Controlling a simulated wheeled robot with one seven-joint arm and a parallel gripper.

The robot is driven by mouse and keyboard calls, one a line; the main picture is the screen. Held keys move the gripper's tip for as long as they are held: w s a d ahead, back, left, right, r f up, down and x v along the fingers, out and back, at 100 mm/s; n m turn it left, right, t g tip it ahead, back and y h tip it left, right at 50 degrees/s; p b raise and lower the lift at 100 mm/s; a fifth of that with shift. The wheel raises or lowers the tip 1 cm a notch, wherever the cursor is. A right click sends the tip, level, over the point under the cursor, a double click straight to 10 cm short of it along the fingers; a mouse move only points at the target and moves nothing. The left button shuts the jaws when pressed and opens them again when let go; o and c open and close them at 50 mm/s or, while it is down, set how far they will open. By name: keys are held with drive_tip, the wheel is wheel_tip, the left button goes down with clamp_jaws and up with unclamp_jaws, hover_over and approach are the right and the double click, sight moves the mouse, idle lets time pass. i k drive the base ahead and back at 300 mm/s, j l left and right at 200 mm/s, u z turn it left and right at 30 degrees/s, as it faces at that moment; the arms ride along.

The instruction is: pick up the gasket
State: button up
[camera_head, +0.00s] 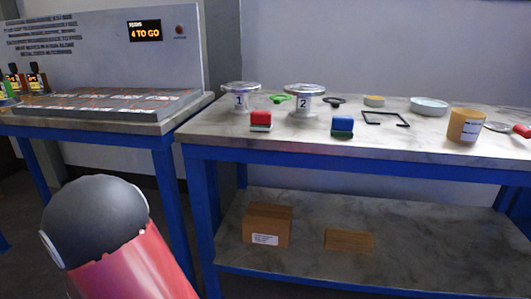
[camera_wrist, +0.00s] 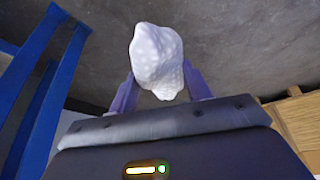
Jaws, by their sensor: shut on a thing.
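My gripper (camera_wrist: 161,90) is shut on a white, lumpy, dimpled wad (camera_wrist: 156,58) in the wrist view. The wad sticks out beyond the fingertips. In the head view, a green ring with a tab (camera_head: 281,98), which looks like a gasket, lies on the right bench between vessel 1 (camera_head: 240,98) and vessel 2 (camera_head: 304,102). A dark ring with a tab (camera_head: 334,101), also like a gasket, lies right of vessel 2. My gripper is out of the head view, well away from both rings.
The right bench (camera_head: 215,131) also bears a red block (camera_head: 261,119), a blue-green block (camera_head: 342,125), a black bracket (camera_head: 386,123), a yellow-brown tub (camera_head: 465,125) and a pale dish (camera_head: 429,106). Boxes (camera_head: 267,222) sit on its lower shelf. A display panel reads "4 TO GO" (camera_head: 145,31).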

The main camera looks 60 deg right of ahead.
sight(335, 104)
drive_tip(key=j+z, duration=0.1)
drive_tip(key=z, duration=1.7)
